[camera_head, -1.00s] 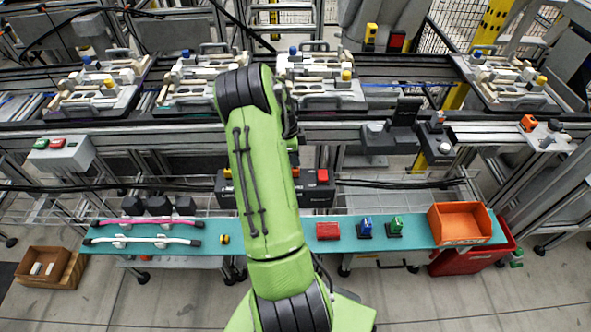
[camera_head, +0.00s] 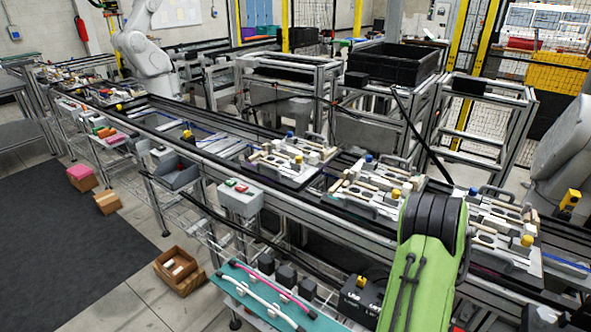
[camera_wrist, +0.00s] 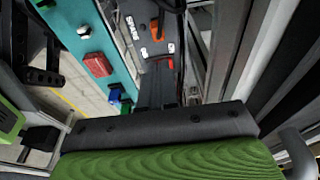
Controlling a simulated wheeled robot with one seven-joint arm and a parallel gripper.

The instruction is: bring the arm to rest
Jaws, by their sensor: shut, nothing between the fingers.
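My green arm (camera_head: 425,260) shows at the lower right of the head view, its black joint raised in front of the conveyor line. Its far end is hidden there. In the wrist view, the green and black hand fills the bottom. My gripper (camera_wrist: 158,82) shows dark fingers together at the middle, with nothing seen between them. Beyond the fingers are a black box with an orange switch (camera_wrist: 157,25) and a teal shelf (camera_wrist: 112,62) with a red block (camera_wrist: 97,65). The gripper appears apart from these things.
Pallet fixtures (camera_head: 290,160) line the conveyor (camera_head: 205,155) beside the arm. The teal shelf (camera_head: 235,275) with pink and white tubes is at the bottom. A cardboard box (camera_head: 180,285) sits on the floor. The dark mat (camera_head: 70,240) at left is mostly clear.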

